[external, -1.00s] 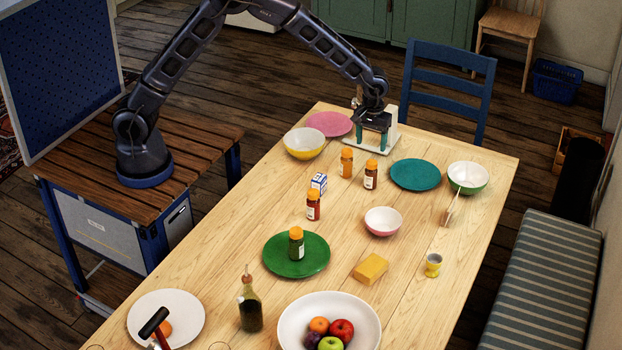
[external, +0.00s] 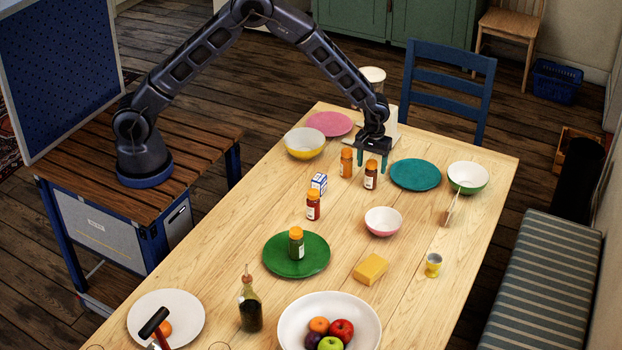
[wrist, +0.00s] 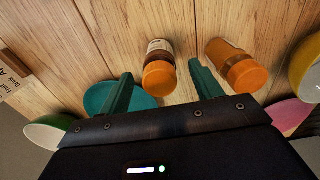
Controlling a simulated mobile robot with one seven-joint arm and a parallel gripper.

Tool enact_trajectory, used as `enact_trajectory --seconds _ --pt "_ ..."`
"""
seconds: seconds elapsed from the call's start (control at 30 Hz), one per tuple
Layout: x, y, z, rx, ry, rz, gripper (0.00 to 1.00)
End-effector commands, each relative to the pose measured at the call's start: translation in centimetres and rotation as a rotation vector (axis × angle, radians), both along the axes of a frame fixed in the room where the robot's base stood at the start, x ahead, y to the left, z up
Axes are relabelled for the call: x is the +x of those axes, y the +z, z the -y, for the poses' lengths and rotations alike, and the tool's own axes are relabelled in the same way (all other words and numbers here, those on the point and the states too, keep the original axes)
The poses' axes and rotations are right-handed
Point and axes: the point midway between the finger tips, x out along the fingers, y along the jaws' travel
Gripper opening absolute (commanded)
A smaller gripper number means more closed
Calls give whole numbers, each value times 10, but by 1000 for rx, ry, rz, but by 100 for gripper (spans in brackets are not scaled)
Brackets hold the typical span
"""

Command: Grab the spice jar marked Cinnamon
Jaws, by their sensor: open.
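Several orange-capped spice jars stand on the table. A brown jar (external: 371,176) and an orange-brown jar (external: 346,163) stand side by side near my gripper (external: 373,160). A red jar (external: 313,206) stands nearer the middle, and a green one (external: 296,243) stands on the green plate (external: 318,262). The labels are too small to read, so I cannot tell which is Cinnamon. My gripper is open and empty, fingers down, just behind the brown jar. In the wrist view, the brown jar (wrist: 160,72) lies between the fingers' lines, and the orange-brown jar (wrist: 237,67) is by the right finger.
A teal plate (external: 415,175) is right of the brown jar; a yellow bowl (external: 304,144) and pink plate (external: 330,123) are left. A white appliance (external: 391,127) stands behind my gripper. A small blue-white box (external: 319,183) and pink bowl (external: 383,221) stand nearer the front.

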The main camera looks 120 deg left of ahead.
Motion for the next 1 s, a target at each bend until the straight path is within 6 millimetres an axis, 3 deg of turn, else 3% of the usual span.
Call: enact_trajectory --seconds 0.2,0.43,0.7,1.0 --pt "0 -27 0 -1 1 0 65" --pt "0 -29 0 0 0 1 65" --pt "0 -29 0 0 0 1 14" --pt "0 -26 0 0 0 1 13"
